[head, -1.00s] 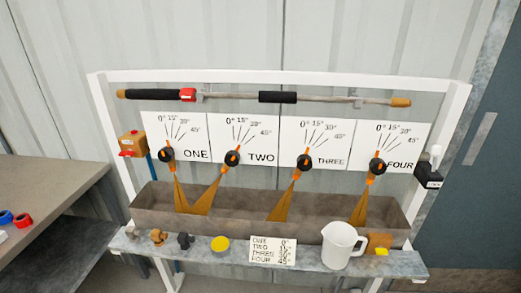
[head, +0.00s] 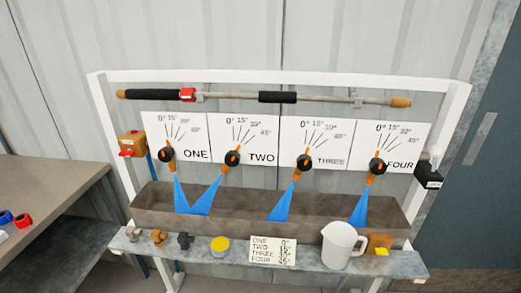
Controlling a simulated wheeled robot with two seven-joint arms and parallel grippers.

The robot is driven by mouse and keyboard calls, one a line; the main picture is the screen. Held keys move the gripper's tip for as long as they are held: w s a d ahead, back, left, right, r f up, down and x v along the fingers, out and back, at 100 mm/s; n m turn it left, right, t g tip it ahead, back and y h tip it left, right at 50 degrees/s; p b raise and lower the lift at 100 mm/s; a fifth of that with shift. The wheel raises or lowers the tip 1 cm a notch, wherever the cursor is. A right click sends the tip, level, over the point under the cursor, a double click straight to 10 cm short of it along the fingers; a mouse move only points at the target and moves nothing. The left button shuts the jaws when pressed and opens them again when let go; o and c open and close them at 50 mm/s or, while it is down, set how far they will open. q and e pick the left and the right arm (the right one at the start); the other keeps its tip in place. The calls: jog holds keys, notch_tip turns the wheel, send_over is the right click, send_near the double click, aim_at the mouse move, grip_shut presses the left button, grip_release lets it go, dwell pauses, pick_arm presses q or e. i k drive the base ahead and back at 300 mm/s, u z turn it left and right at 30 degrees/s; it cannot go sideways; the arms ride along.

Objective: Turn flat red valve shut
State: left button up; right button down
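The flat red valve handle (head: 126,154) sits low on the front of an orange-brown box (head: 131,142) at the left end of the white frame. A blue hose (head: 151,168) runs down beside the box. Black-and-orange nozzles (head: 167,154) stand in front of angle cards marked ONE, TWO, THREE and FOUR. Blue fan-shaped sprays (head: 182,194) come from the nozzles into a brown trough (head: 250,203). Neither of my grippers is in view.
A spray lance (head: 230,96) lies across the frame's top. A workbench (head: 50,185) stands at left. A black switch box (head: 429,172) is at right.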

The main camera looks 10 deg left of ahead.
aim_at(129, 153)
jog(key=u, duration=1.3)
jog(key=i, duration=0.7)
jog(key=z, duration=0.5)
